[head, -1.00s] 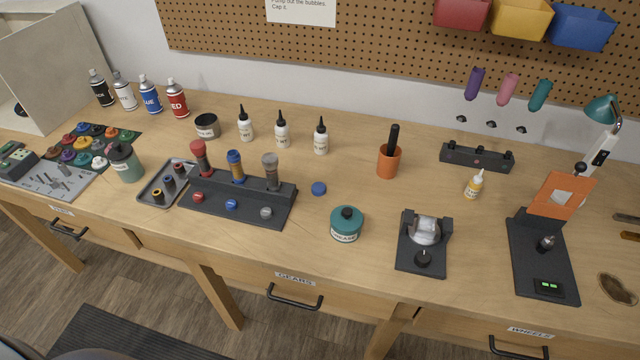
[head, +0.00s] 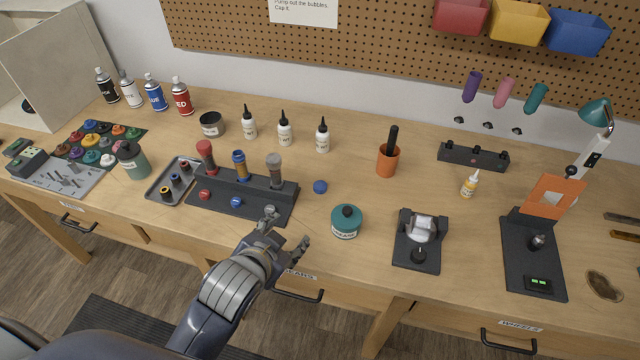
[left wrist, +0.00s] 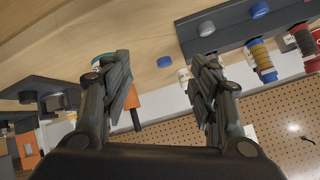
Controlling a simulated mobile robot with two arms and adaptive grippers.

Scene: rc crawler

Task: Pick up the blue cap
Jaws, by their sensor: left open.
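A small round blue cap (head: 320,187) lies on the bare tabletop, right of the black rack. A second blue cap-like disc (head: 237,202) sits on the front of that rack (head: 285,211). My left gripper (head: 287,230) is open and empty at the front of the table, near the rack's right end. The loose cap is beyond it, a little to the right. In the left wrist view, the loose cap (left wrist: 164,61) shows between the open fingers of my left gripper (left wrist: 160,75), apart from both. My right gripper is out of view.
The rack holds red, blue and grey-topped tubes. A teal jar (head: 345,222) stands right of the loose cap, and an orange cup (head: 388,161) behind it. White bottles (head: 285,130) stand at the back. The wood around the loose cap is clear.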

